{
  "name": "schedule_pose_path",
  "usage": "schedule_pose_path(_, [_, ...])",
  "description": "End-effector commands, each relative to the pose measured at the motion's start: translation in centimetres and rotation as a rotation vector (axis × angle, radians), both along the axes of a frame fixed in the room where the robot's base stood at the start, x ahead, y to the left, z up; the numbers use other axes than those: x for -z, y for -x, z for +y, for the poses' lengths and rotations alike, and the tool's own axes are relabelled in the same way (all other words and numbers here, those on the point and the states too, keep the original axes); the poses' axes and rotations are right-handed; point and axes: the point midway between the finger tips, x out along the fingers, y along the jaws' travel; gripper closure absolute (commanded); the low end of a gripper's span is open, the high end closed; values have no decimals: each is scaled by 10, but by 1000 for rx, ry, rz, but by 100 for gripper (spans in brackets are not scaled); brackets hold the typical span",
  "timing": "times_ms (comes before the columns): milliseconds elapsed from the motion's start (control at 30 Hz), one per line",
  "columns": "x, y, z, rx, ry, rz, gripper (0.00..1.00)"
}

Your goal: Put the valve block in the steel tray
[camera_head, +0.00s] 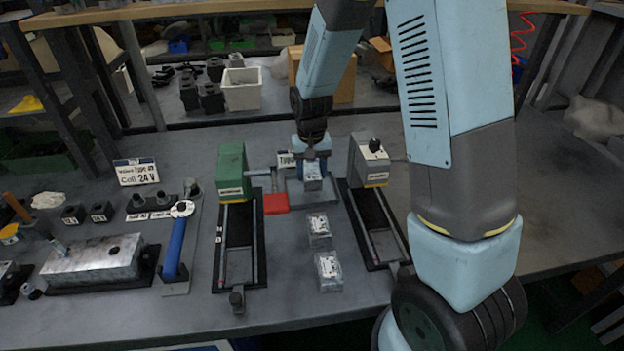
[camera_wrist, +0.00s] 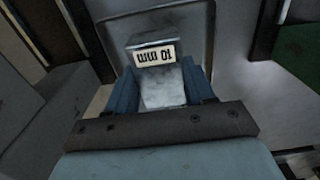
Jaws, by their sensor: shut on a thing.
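My gripper (camera_head: 313,175) is shut on a grey metal valve block (camera_head: 312,185). In the wrist view the block (camera_wrist: 163,88) sits between my two blue fingers (camera_wrist: 160,92), with an upside-down white "10 mm" label on its far part. The steel tray (camera_head: 296,198) is a shallow grey plate with a raised rim, behind and around the block; its rim also shows in the wrist view (camera_wrist: 205,35). The block is over or in the tray; I cannot tell whether it touches the floor. Two similar blocks (camera_head: 319,230) (camera_head: 329,270) stand on the bench in front.
A green-headed fixture (camera_head: 232,172) with a red piece (camera_head: 276,203) stands left of the tray. A grey-headed fixture (camera_head: 370,160) stands close on the right. A blue-handled tool (camera_head: 176,245) and a large metal block (camera_head: 95,258) lie farther left.

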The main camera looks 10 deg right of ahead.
Motion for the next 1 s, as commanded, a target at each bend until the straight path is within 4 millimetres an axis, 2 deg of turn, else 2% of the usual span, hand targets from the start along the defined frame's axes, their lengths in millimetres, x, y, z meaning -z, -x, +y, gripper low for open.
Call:
schedule_pose_path(267, [11, -9, 1, 1, 0, 0, 100])
schedule_pose_path(500, [39, -8, 1, 1, 0, 0, 100])
schedule_pose_path(867, [42, -8, 1, 2, 0, -1, 100])
schedule_pose_path(900, [42, -8, 1, 2, 0, -1, 43])
schedule_pose_path(1000, [42, -8, 0, 2, 0, -1, 34])
